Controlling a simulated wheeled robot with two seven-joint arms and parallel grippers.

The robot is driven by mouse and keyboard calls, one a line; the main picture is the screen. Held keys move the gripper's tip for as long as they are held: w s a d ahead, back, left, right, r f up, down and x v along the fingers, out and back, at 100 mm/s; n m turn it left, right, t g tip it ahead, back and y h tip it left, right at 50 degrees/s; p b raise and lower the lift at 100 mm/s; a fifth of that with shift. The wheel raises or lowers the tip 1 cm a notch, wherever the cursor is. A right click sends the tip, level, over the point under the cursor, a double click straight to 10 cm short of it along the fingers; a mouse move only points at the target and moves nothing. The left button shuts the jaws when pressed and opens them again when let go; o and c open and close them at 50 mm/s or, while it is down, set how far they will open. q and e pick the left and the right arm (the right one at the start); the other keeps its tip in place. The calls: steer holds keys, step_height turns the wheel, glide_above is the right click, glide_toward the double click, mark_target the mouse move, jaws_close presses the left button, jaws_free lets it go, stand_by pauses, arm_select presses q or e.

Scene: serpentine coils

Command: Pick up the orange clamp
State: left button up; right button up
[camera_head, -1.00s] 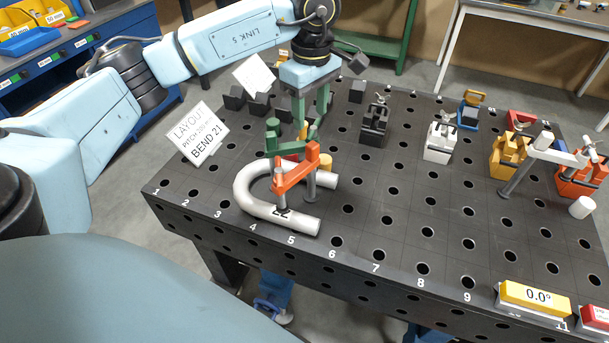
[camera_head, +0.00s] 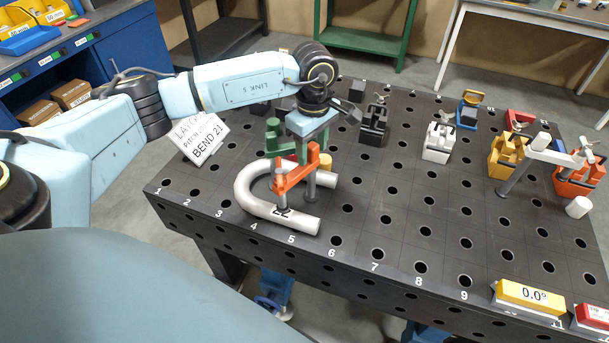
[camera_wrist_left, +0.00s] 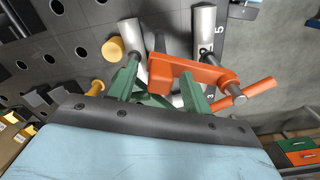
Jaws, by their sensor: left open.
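The orange clamp (camera_head: 296,172) stands upright at the front left of the black perforated table. Its arm reaches from a grey post over the U-shaped grey pipe (camera_head: 245,195), with its spindle down at the near leg. In the left wrist view, the clamp (camera_wrist_left: 185,74) lies at the green fingertips. My left gripper (camera_head: 311,148) is open, pointing down just behind and above the clamp's arm. In the wrist view, its fingers (camera_wrist_left: 160,88) stand apart, with the clamp's post end between or just beyond them; contact is unclear. My right gripper is not in view.
A green clamp (camera_head: 274,138) stands close behind the left bend of the pipe. A yellow cylinder (camera_head: 325,162) is beside the orange clamp. A white layout sign (camera_head: 204,142) stands at left. Black (camera_head: 374,124) and white (camera_head: 439,139) fixtures stand farther right; the table's front middle is clear.

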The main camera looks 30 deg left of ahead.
arm_select(q)
jaws_close()
steer(key=shift+r, duration=0.15)
stand_by(1.1)
